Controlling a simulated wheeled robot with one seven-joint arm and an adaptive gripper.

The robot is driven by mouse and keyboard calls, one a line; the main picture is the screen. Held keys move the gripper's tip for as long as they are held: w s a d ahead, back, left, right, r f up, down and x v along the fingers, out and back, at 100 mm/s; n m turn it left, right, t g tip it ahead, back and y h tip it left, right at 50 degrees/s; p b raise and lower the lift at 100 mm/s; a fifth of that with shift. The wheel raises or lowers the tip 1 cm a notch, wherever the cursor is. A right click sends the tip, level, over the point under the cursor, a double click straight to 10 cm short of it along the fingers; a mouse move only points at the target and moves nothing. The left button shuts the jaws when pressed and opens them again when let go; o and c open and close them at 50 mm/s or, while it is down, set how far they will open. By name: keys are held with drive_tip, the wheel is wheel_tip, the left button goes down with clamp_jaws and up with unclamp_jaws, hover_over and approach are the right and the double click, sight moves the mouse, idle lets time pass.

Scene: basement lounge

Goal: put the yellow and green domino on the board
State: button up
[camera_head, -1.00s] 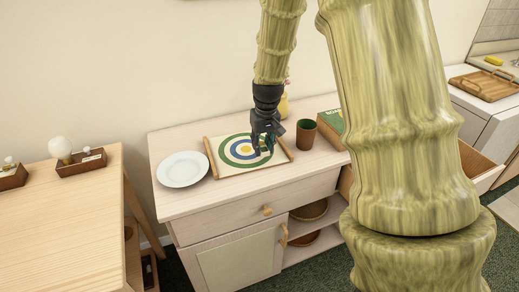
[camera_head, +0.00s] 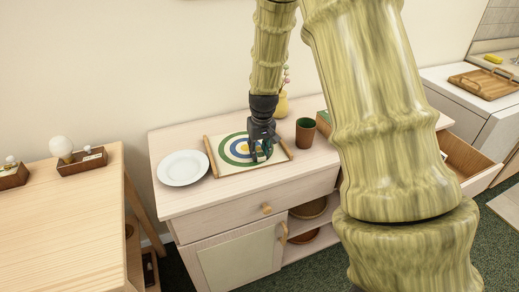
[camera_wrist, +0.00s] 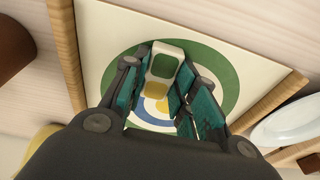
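The board (camera_head: 224,168) is a cream panel with green, white, blue and yellow target rings and wooden side rails, lying on the pale cabinet. It fills much of the wrist view (camera_wrist: 104,35). The domino (camera_wrist: 162,66) is a white-edged block with a green patch at one end and a yellow patch at the other. My gripper (camera_head: 262,156) is low over the right part of the target. In the wrist view my gripper (camera_wrist: 160,88) has its teal-padded fingers against both sides of the domino. I cannot tell whether the domino touches the board.
A white plate (camera_head: 183,168) lies left of the board. A dark brown cup (camera_head: 305,133) stands to its right, with a yellow vase (camera_head: 281,106) behind. An open drawer (camera_head: 466,160) is farther right. A wooden table (camera_head: 66,210) stands at the left.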

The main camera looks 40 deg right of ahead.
sight(261, 155)
drive_tip(key=o, duration=0.4)
drive_tip(key=r, duration=0.4)
drive_tip(key=s+r, duration=0.1)
drive_tip(key=r, duration=0.7)
drive_tip(key=shift+s+a+r+b, duration=0.1)
drive_tip(key=shift+s+a+b, duration=0.15)
drive_tip(key=shift+s+b, duration=0.1)
